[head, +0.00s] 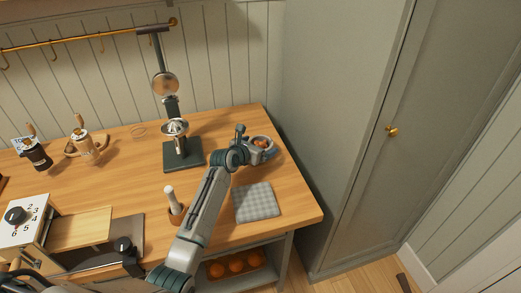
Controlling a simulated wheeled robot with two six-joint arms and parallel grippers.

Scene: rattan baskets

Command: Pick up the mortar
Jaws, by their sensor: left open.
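A round grey bowl-like vessel (265,141) with something brown inside stands near the back right of the wooden counter; it looks like the mortar, though it is small and partly covered by my gripper. My left gripper (262,152) is at this vessel, open, with its jaws close to the near side. I cannot tell whether they touch it. A small brown holder (175,214) with a pale upright handle stands left of my left arm. My right gripper cannot be made out.
A checked grey cloth (257,202) lies near the counter's right edge. A dark juice press (183,153) stands at the back. A tall grey cabinet (335,110) rises at right. Oranges (236,266) sit on a shelf below.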

